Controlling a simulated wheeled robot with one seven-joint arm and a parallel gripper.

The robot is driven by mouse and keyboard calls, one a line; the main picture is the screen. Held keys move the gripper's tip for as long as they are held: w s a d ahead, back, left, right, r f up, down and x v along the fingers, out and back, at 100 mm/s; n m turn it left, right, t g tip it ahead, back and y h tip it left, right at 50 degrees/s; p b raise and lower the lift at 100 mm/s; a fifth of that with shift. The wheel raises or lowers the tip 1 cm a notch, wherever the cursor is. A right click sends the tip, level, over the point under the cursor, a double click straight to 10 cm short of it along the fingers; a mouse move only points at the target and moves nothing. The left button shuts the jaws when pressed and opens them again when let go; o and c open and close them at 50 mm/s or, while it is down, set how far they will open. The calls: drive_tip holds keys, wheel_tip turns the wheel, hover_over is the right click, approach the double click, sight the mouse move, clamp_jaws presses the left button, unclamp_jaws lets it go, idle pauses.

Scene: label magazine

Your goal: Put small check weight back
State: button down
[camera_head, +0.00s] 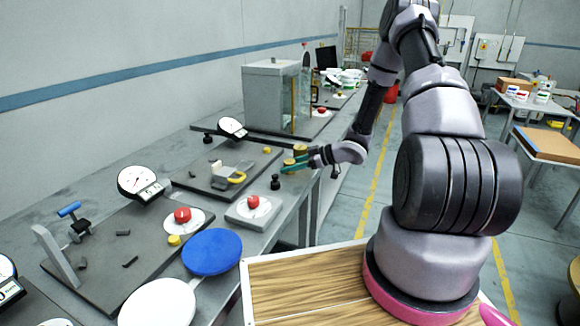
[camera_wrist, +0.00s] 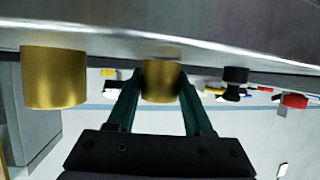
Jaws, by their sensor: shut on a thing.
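My gripper (camera_head: 294,164) reaches in from the right over the bench's front edge. Its green fingers are shut on a small brass weight (camera_wrist: 160,82), which sits between the fingertips in the wrist view. The held weight also shows at the fingertips in the head view (camera_head: 288,162). A wider brass weight (camera_wrist: 54,78) stands beside it, apart from the fingers; it shows just behind my gripper in the head view (camera_head: 300,149). The wrist view is upside down. I cannot tell whether the held weight touches the bench top.
A black weight (camera_head: 275,183) stands nearer on the bench, also in the wrist view (camera_wrist: 235,82). A grey pad with a red knob (camera_head: 253,202) lies close by. A tall glass-fronted cabinet (camera_head: 272,95) stands behind.

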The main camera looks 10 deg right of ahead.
drive_tip(key=shift+c, duration=1.5)
unclamp_jaws()
drive_tip(key=shift+f, duration=0.15)
